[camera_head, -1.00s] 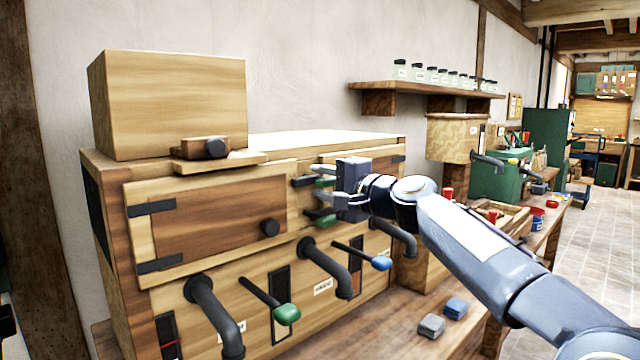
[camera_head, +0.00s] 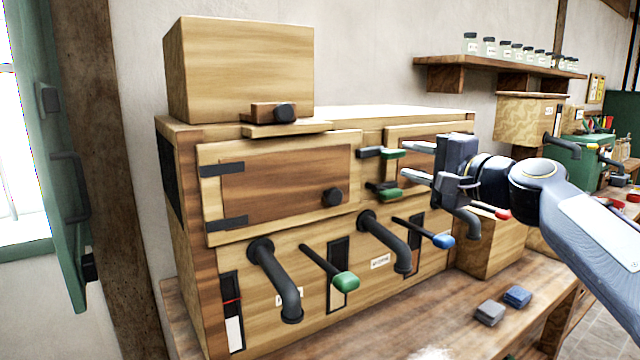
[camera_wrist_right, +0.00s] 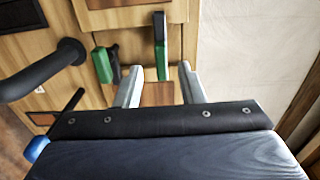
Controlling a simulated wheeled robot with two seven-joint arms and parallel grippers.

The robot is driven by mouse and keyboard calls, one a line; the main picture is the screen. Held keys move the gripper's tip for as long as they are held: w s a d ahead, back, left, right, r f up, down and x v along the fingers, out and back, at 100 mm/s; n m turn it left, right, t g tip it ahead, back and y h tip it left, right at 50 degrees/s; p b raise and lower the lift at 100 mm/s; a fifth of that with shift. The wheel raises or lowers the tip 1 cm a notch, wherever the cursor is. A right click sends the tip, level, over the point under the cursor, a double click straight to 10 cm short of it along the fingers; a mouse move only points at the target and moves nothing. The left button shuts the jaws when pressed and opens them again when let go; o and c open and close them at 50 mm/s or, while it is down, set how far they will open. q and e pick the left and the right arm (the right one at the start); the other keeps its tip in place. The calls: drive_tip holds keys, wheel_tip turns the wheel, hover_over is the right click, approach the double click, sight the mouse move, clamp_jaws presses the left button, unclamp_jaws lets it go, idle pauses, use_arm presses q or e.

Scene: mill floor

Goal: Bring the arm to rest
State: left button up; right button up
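My right gripper (camera_head: 412,161) is open and empty, at the right front of the wooden cabinet (camera_head: 180,215). Its fingertips are just right of two green-ended latch handles, the upper one (camera_head: 392,154) and the lower one (camera_head: 386,192). In the right wrist view the two fingers (camera_wrist_right: 160,88) stand apart with nothing between them. The green handles (camera_wrist_right: 161,60) show beyond their tips, and no contact is visible. My right arm reaches in from the right edge. My left gripper is not in view.
Black spouts (camera_head: 277,280) and levers with green (camera_head: 346,282) and blue (camera_head: 443,241) ends jut from the cabinet front. A grey block (camera_head: 490,313) and a blue block (camera_head: 517,296) lie on the bench. A shelf (camera_head: 440,67) holds several jars. A green shutter (camera_head: 62,200) stands at left.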

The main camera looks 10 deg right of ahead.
drive_tip(key=s+a+f+n+g+h, duration=0.1)
drive_tip(key=s+a+f+n+g, duration=0.3)
drive_tip(key=s+f, duration=0.75)
drive_tip(key=s+a+f+n+g, duration=0.35)
drive_tip(key=s+f, duration=0.55)
drive_tip(key=f, duration=0.5)
drive_tip(key=s+a+f+n+g+h, duration=0.1)
drive_tip(key=s+a+f+n+g, duration=0.3)
drive_tip(key=s+f, duration=0.8)
wheel_tip(320, 180, up, 17)
drive_tip(key=w+d+p, duration=0.1)
drive_tip(key=w+p, duration=0.1)
drive_tip(key=p, duration=1.5)
drive_tip(key=shift+r+n, duration=0.15)
drive_tip(key=shift+n, duration=0.3)
